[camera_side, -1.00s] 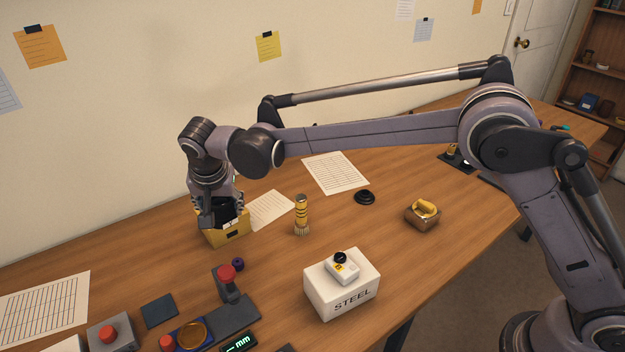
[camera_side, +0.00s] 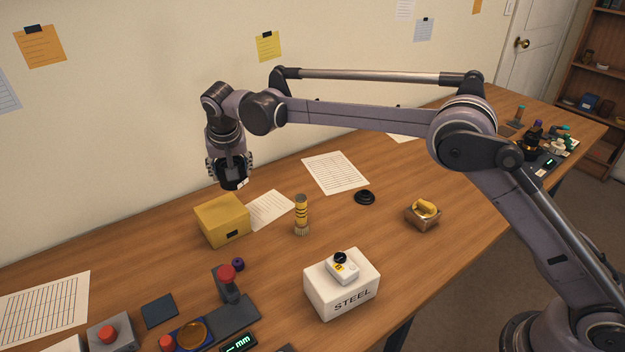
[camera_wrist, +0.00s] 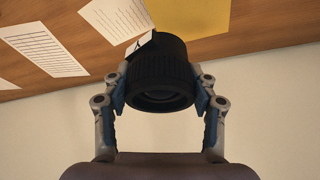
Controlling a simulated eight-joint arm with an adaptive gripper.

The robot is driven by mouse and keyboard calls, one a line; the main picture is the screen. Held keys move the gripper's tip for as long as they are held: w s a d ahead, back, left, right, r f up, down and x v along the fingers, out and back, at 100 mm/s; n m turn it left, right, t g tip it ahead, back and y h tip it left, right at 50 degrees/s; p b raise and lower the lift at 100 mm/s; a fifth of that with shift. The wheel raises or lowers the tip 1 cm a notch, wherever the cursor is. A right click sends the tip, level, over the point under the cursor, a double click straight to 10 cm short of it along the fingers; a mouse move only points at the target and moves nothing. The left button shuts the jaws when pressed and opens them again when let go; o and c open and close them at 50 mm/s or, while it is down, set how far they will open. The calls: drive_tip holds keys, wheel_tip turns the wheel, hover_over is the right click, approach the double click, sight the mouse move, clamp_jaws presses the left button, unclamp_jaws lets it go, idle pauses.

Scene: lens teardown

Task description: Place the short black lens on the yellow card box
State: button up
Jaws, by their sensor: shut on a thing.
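My gripper (camera_side: 230,172) is shut on the short black lens (camera_wrist: 160,75), with one finger on each side of its barrel in the wrist view. In the side view the lens (camera_side: 232,184) hangs below my gripper, in the air above and slightly behind the yellow card box (camera_side: 222,220). A small white tag with a dark mark shows at the lens's edge. The yellow box stands on the table with a dark label on its front, and its top looks bare. Part of a yellow surface (camera_wrist: 188,15) shows at the top of the wrist view.
A brass-coloured brush (camera_side: 301,215) stands upright right of the box, beside a paper sheet (camera_side: 270,209). A small purple ring (camera_side: 238,264) and a red-knobbed device (camera_side: 228,280) are in front. A white STEEL block (camera_side: 342,285) stands further right. The wall is close behind.

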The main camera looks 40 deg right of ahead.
drive_tip(key=a, duration=0.1)
drive_tip(key=a+f, duration=0.2)
drive_tip(key=a, duration=0.1)
drive_tip(key=shift+w+f, duration=0.2)
drive_tip(key=shift+w, duration=0.15)
drive_tip(key=shift+a+f, duration=0.1)
drive_tip(key=shift+f, duration=1.95)
drive_tip(key=shift+f, duration=0.1)
drive_tip(key=o, duration=1.3)
drive_tip(key=shift+f, duration=0.1)
drive_tip(key=shift+o, duration=0.2)
